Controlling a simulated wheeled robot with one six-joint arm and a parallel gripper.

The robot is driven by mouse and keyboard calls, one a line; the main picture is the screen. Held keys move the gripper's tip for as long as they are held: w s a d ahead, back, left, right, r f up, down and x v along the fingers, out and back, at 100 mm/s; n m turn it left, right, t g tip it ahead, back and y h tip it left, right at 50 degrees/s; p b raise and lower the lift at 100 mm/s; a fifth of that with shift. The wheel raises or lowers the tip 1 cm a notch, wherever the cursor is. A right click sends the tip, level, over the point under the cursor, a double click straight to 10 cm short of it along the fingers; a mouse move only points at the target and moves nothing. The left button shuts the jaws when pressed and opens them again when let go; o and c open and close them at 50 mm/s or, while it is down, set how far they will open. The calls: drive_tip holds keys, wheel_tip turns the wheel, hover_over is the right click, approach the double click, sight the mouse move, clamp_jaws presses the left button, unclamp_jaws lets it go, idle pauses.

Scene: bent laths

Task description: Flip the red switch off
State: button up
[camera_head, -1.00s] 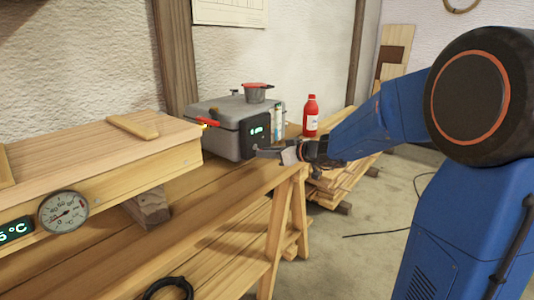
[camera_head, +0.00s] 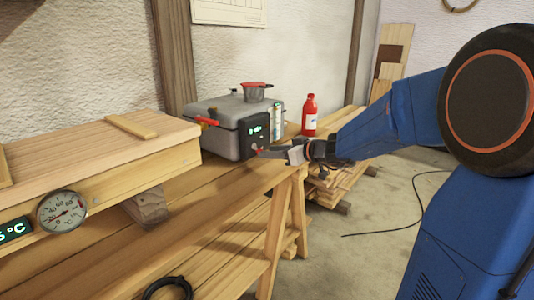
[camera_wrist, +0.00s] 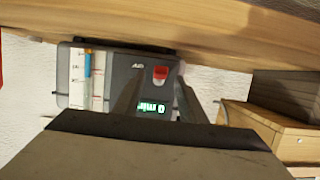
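The red switch (camera_wrist: 160,72) sits on the dark front panel of the grey box and shows as a red cap over a paler lower part. In the head view it is a small red spot (camera_head: 257,150) at my fingertips. My gripper (camera_wrist: 157,88) has its two dark, blurred fingers apart, one on each side of the switch in the wrist view. Whether a finger touches the switch I cannot tell. The grey box (camera_head: 212,137) stands on the wooden bench. Its lit green display (camera_wrist: 151,107) is beside the switch.
A red bottle (camera_head: 310,115) stands behind my gripper. A wooden case with a dial (camera_head: 62,211) is at left. The bench (camera_head: 215,205) is clear in front of the box.

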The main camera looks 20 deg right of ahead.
drive_tip(key=v, duration=1.4)
drive_tip(key=shift+s+d, duration=0.15)
drive_tip(key=shift+s, duration=0.1)
drive_tip(key=shift+r, duration=0.1)
drive_tip(key=s+a+f+m+g+h, duration=0.1)
drive_tip(key=s+a+f+g, duration=0.3)
drive_tip(key=s, duration=0.3)
drive_tip(key=s+a+f+m+g+h, duration=0.1)
drive_tip(key=s+a+f+g, duration=0.1)
drive_tip(key=s+a+f, duration=0.35)
drive_tip(key=s+d+f+m+h, duration=0.2)
drive_tip(key=s+d+h, duration=0.1)
drive_tip(key=s, duration=0.5)
drive_tip(key=s+d+f+m+g+h, duration=0.1)
drive_tip(key=s+d+f+m+h, duration=0.1)
drive_tip(key=s, duration=0.6)
drive_tip(key=shift+s+d+m+h, duration=0.25)
drive_tip(key=shift+d+m+h, duration=0.3)
drive_tip(key=shift+h, duration=0.25)
drive_tip(key=shift+a+f, duration=0.1)
drive_tip(key=shift+f, duration=0.05)
